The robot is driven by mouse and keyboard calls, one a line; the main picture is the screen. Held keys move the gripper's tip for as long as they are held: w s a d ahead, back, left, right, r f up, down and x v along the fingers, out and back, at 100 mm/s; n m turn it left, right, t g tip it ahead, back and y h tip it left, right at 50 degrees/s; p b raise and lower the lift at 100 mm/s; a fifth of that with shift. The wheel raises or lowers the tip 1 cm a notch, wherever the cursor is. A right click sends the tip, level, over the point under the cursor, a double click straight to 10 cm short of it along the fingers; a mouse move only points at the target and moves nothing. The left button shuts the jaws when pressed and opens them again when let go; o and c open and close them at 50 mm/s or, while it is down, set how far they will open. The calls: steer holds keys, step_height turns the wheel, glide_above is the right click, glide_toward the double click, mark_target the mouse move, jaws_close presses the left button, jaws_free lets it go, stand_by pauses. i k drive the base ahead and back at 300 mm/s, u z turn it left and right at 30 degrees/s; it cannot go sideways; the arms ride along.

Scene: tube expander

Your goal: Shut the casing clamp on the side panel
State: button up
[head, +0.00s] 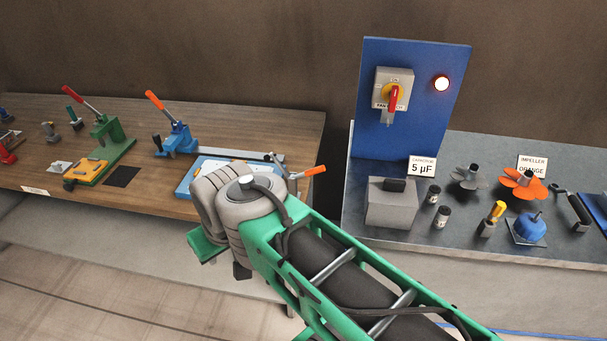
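Several lever clamps stand on the wooden bench; I cannot tell for sure which is the casing clamp. One with an orange handle (313,171) sits at the bench's right end, beside a blue-edged white panel (185,180); its handle points right, nearly level. A blue clamp (178,138) has its orange lever raised and tilted left. A green clamp (112,138) has its red lever raised. My arm crosses in front of the bench's right end and covers part of the white panel. My gripper's fingers do not show.
On the right, a grey bench (400,236) carries a blue board (412,60) with a red-handled switch (393,97) and a lit lamp (441,83). A grey box (391,207), impellers and small parts stand there. A gap separates the benches. Floor shows at lower left.

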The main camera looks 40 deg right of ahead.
mark_target(317, 169)
steer(key=u, duration=0.25)
steer(key=i, duration=1.15)
steer(key=z, duration=0.45)
